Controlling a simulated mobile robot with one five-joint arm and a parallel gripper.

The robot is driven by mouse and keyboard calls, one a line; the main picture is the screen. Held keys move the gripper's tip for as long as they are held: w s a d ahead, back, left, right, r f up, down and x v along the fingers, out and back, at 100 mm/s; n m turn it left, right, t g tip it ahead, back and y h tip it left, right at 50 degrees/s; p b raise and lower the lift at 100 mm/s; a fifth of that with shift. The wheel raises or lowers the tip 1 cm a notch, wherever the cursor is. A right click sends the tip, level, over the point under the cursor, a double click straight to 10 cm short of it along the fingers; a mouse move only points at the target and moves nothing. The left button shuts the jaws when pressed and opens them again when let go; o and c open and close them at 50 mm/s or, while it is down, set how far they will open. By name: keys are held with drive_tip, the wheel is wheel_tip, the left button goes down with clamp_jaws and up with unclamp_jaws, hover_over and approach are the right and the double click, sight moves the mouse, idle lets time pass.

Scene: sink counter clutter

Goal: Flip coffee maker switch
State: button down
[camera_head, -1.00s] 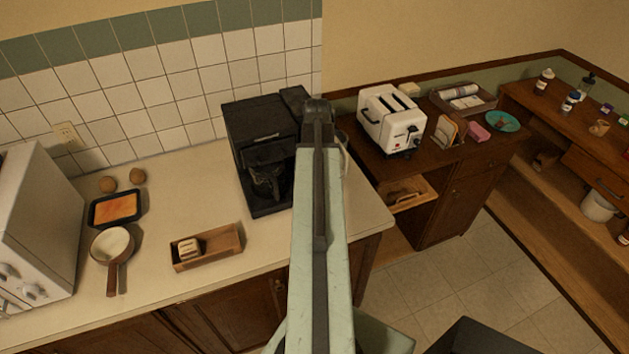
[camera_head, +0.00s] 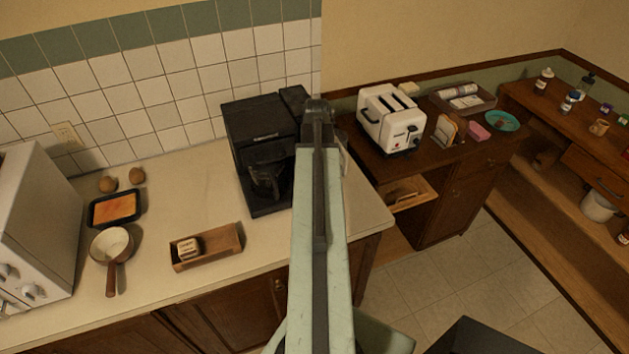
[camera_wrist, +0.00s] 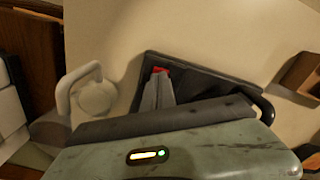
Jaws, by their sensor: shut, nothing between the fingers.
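The black coffee maker (camera_head: 262,135) stands on the counter against the tiled wall, with its carafe in front. My arm covers its right side in the head view. In the wrist view a dark part of the coffee maker (camera_wrist: 205,78) lies behind my gripper (camera_wrist: 158,82). The grey fingers are shut with nothing between them. A small red patch (camera_wrist: 160,69), which looks like the switch, shows right at the fingertips. I cannot tell whether the fingers touch it. My gripper is hidden behind my arm in the head view.
A white handled mug (camera_wrist: 95,97) stands left of my gripper in the wrist view. On the counter (camera_head: 190,190) are a wooden tray (camera_head: 225,240), a pan (camera_head: 110,243), and a baking dish (camera_head: 115,208). A white toaster (camera_head: 391,118) stands on the wooden cabinet at right.

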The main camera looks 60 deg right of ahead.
drive_tip(key=shift+f+b, duration=0.75)
drive_tip(key=shift+f, duration=0.05)
wheel_tip(320, 180, up, 7)
drive_tip(key=p, duration=0.7)
drive_tip(key=shift+r, duration=0.1)
idle(0.6)
